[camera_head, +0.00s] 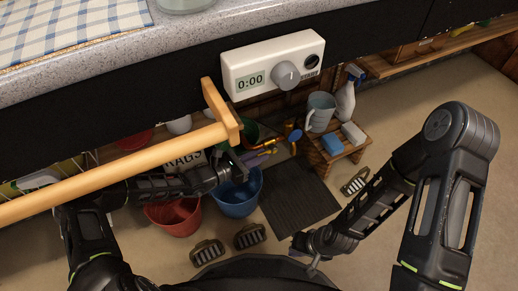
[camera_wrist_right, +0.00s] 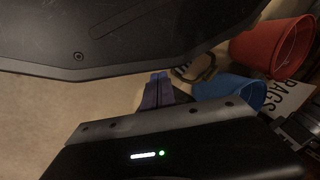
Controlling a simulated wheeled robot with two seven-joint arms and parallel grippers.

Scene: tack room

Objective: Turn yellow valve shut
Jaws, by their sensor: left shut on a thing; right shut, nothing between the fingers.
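The yellow valve (camera_head: 268,144) shows as a small yellow-orange piece under the counter, right at the purple fingertips of my left gripper (camera_head: 262,154). The left gripper is shut on it; the fingers and arm hide much of the valve, and its angle cannot be read. My right gripper (camera_head: 300,243) is low over the floor, well away from the valve. In the right wrist view the purple fingers of my right gripper (camera_wrist_right: 157,90) are closed together and empty.
A blue bucket (camera_head: 238,198) and a red bucket (camera_head: 172,215) stand below my left gripper. A wooden stool (camera_head: 334,154) holds a blue sponge (camera_head: 332,144). A wooden rail (camera_head: 110,172) crosses above my left arm. A dark mat (camera_head: 300,200) lies on the floor.

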